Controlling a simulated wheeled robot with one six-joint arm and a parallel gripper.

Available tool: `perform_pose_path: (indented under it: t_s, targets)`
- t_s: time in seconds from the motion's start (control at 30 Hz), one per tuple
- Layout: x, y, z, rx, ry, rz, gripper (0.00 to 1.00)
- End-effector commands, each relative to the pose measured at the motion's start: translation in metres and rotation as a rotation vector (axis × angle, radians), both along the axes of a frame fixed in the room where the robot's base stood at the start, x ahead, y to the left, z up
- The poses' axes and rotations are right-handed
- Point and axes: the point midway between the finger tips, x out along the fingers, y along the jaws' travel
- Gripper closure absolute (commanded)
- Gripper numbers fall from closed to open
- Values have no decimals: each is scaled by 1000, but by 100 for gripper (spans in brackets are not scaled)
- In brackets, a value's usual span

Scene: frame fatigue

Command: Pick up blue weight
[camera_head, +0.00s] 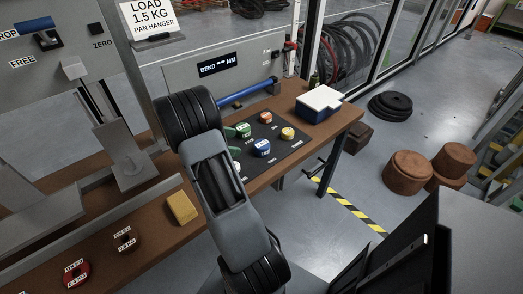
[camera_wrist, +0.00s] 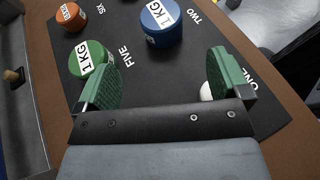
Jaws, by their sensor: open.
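The blue weight (camera_head: 262,148), a short cylinder with a white "1 KG" label, stands on a black mat (camera_head: 275,165) with printed number words. In the wrist view the blue weight (camera_wrist: 162,22) lies ahead of my gripper (camera_wrist: 163,62), beyond the fingertips and roughly centred between them. In the head view my arm hides most of the gripper.
A green 1 KG weight (camera_wrist: 90,60) sits close by the left finger. An orange weight (camera_wrist: 70,17) is farther left. A yellow weight (camera_head: 287,133) stands right of the blue one. A blue-and-white box (camera_head: 318,104) and a blue bar (camera_head: 245,95) are near the mat.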

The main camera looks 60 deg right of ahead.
Motion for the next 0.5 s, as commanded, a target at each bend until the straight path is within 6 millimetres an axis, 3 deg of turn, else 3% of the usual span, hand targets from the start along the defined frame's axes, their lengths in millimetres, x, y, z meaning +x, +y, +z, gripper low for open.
perform_pose_path:
  t_s: [0.2,0.5]
  targets:
    - [-27,-26,-16,2,4,-3,5]
    - [-42,-43,-25,2,0,-1,5]
